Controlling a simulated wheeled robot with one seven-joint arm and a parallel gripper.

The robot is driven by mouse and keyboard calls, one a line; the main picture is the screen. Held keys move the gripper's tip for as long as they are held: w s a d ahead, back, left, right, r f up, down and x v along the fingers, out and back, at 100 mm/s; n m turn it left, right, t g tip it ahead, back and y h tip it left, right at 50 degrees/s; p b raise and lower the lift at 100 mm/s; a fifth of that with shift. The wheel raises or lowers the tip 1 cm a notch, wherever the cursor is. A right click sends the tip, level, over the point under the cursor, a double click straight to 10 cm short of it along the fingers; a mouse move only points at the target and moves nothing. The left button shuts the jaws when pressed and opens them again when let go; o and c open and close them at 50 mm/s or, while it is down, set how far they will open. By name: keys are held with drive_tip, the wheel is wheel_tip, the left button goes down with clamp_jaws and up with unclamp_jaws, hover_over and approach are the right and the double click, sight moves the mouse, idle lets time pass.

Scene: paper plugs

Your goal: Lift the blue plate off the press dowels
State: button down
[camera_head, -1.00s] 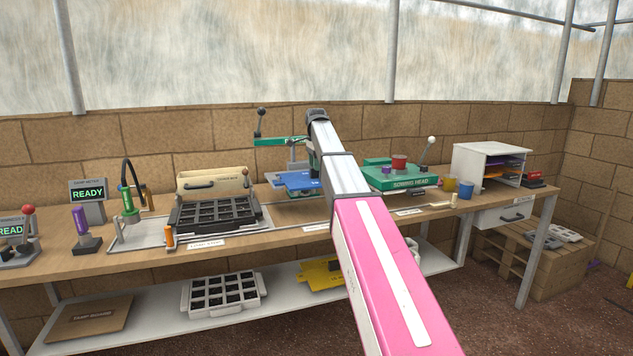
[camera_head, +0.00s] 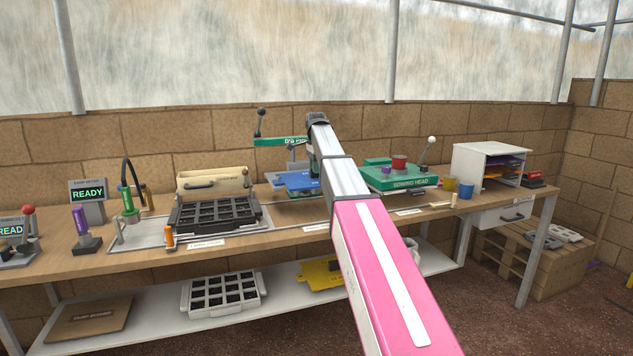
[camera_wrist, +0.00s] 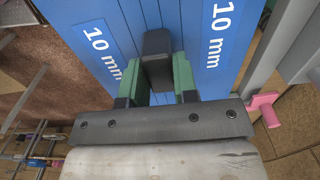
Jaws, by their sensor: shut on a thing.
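The blue plate (camera_head: 297,181) is at the press at the back of the bench, partly hidden behind my arm in the head view. In the wrist view the plate (camera_wrist: 197,45) fills the middle and carries "10 mm" labels on both sides. My gripper (camera_wrist: 158,78) is shut on the plate's dark handle (camera_wrist: 156,45), with a green finger on each side. The press dowels cannot be made out, so I cannot tell whether the plate sits on them or just above.
The green press head (camera_head: 280,141) with its lever is above and behind the plate. The green sowing head (camera_head: 398,179) stands to the right. A black cell tray (camera_head: 213,213) is to the left. A yellow plate (camera_head: 320,274) lies on the lower shelf.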

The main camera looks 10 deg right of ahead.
drive_tip(key=shift+r, duration=2.25)
idle(1.3)
drive_tip(key=shift+r, duration=1.45)
